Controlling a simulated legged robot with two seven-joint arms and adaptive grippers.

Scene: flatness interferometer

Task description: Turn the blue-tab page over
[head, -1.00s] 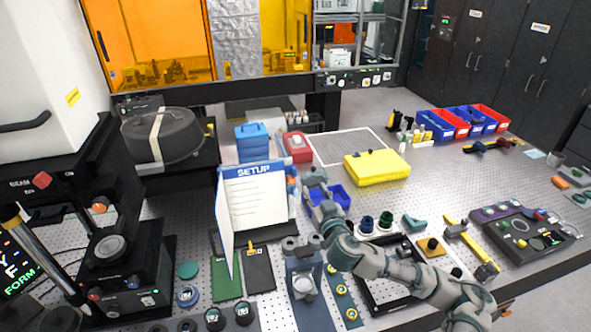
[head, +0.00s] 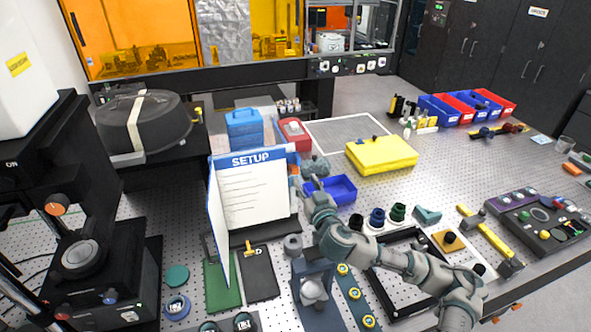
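The SETUP page (head: 252,200) stands upright in the middle of the head view, white with a blue header band and lines of print. A second leaf (head: 217,215), seen nearly edge-on, stands at its left side, and the two form a V. My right gripper (head: 301,178) is at the page's upper right edge. Its fingers are small and partly hidden there, so I cannot tell whether they hold the page. A separate blue tab cannot be made out. My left gripper is not in view.
A blue bin (head: 334,189) lies just behind my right arm. A yellow case (head: 381,155) and a red box (head: 293,134) stand farther back. A green plate (head: 222,288) and a black plate (head: 259,274) lie in front of the page. Optics and round parts crowd the near bench.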

